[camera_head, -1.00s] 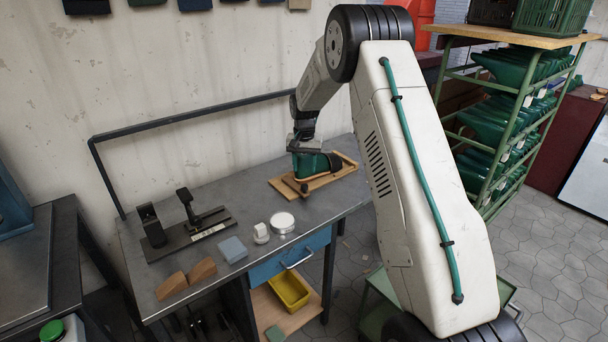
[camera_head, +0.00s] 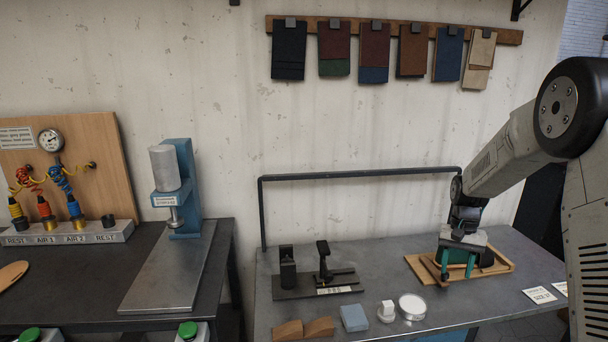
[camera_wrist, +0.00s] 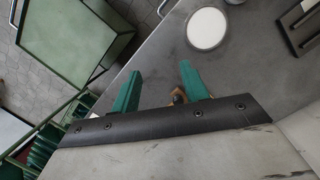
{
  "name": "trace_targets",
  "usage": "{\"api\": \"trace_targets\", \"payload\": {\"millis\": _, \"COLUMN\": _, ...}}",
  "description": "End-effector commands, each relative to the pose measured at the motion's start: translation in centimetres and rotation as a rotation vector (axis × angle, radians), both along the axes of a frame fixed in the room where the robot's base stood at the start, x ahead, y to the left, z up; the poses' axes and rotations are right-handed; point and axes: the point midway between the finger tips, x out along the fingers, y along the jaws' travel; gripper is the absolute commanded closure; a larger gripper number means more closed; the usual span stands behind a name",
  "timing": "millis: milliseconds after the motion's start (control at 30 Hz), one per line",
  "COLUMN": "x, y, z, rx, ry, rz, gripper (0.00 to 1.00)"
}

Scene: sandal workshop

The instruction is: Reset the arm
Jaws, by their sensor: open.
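My gripper (camera_head: 458,266) is at the right of the grey workbench, over or in front of a wooden tray (camera_head: 417,262). Its two green fingers are apart and point down. A dark rounded thing (camera_head: 487,258) in the tray is partly hidden behind the gripper. In the wrist view my gripper (camera_wrist: 160,76) shows both green fingers spread, with bare bench beyond. A small brown piece with a dark end (camera_wrist: 178,97) shows between them near the gripper body; I cannot tell whether it is touched.
A black stand (camera_head: 322,286), tan wedges (camera_head: 303,328), a blue block (camera_head: 354,318) and a round white-topped tin (camera_head: 412,306) stand left of the tray. A dark rail (camera_head: 360,174) runs behind. A press (camera_head: 183,195) stands on the left table.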

Motion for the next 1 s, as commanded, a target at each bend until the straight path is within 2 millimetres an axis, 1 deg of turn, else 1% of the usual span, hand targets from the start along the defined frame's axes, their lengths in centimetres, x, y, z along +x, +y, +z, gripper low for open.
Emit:
{"api": "trace_targets", "payload": {"millis": 33, "x": -1.6, "y": 0.9, "z": 1.6, "rx": 0.004, "ry": 0.006, "rz": 0.024, "gripper": 0.55}}
{"api": "trace_targets", "payload": {"millis": 167, "x": -6.1, "y": 3.3, "z": 5.6, "rx": 0.016, "ry": 0.016, "rz": 0.092, "gripper": 0.55}}
{"api": "trace_targets", "payload": {"millis": 200, "x": -7.6, "y": 4.1, "z": 6.8, "rx": 0.018, "ry": 0.016, "rz": 0.114, "gripper": 0.55}}
{"api": "trace_targets", "payload": {"millis": 267, "x": -10.0, "y": 5.2, "z": 8.6, "rx": 0.022, "ry": 0.016, "rz": 0.145, "gripper": 0.55}}
{"api": "trace_targets", "payload": {"millis": 300, "x": -11.6, "y": 6.0, "z": 9.6, "rx": 0.024, "ry": 0.013, "rz": 0.168, "gripper": 0.55}}
{"api": "trace_targets", "payload": {"millis": 367, "x": -14.0, "y": 7.1, "z": 11.1, "rx": 0.025, "ry": 0.009, "rz": 0.197, "gripper": 0.55}}
{"api": "trace_targets", "payload": {"millis": 400, "x": -15.6, "y": 7.7, "z": 12.0, "rx": 0.027, "ry": 0.006, "rz": 0.218, "gripper": 0.55}}
{"api": "trace_targets", "payload": {"millis": 467, "x": -17.9, "y": 8.7, "z": 13.2, "rx": 0.027, "ry": -0.003, "rz": 0.246, "gripper": 0.55}}
{"api": "trace_targets", "payload": {"millis": 500, "x": -19.5, "y": 9.3, "z": 13.9, "rx": 0.026, "ry": -0.008, "rz": 0.265, "gripper": 0.55}}
{"api": "trace_targets", "payload": {"millis": 567, "x": -21.9, "y": 10.2, "z": 14.8, "rx": 0.026, "ry": -0.019, "rz": 0.292, "gripper": 0.55}}
{"api": "trace_targets", "payload": {"millis": 600, "x": -23.4, "y": 10.7, "z": 15.3, "rx": 0.025, "ry": -0.028, "rz": 0.309, "gripper": 0.55}}
{"api": "trace_targets", "payload": {"millis": 667, "x": -25.7, "y": 11.4, "z": 15.9, "rx": 0.022, "ry": -0.044, "rz": 0.336, "gripper": 0.55}}
{"api": "trace_targets", "payload": {"millis": 700, "x": -27.2, "y": 11.9, "z": 16.3, "rx": 0.02, "ry": -0.054, "rz": 0.352, "gripper": 0.55}}
{"api": "trace_targets", "payload": {"millis": 800, "x": -30.7, "y": 12.9, "z": 16.9, "rx": 0.013, "ry": -0.087, "rz": 0.388, "gripper": 0.55}}
{"api": "trace_targets", "payload": {"millis": 900, "x": -33.8, "y": 13.7, "z": 17.2, "rx": 0.003, "ry": -0.13, "rz": 0.42, "gripper": 0.55}}
{"api": "trace_targets", "payload": {"millis": 1000, "x": -35.9, "y": 14.3, "z": 17.4, "rx": -0.009, "ry": -0.179, "rz": 0.444, "gripper": 0.55}}
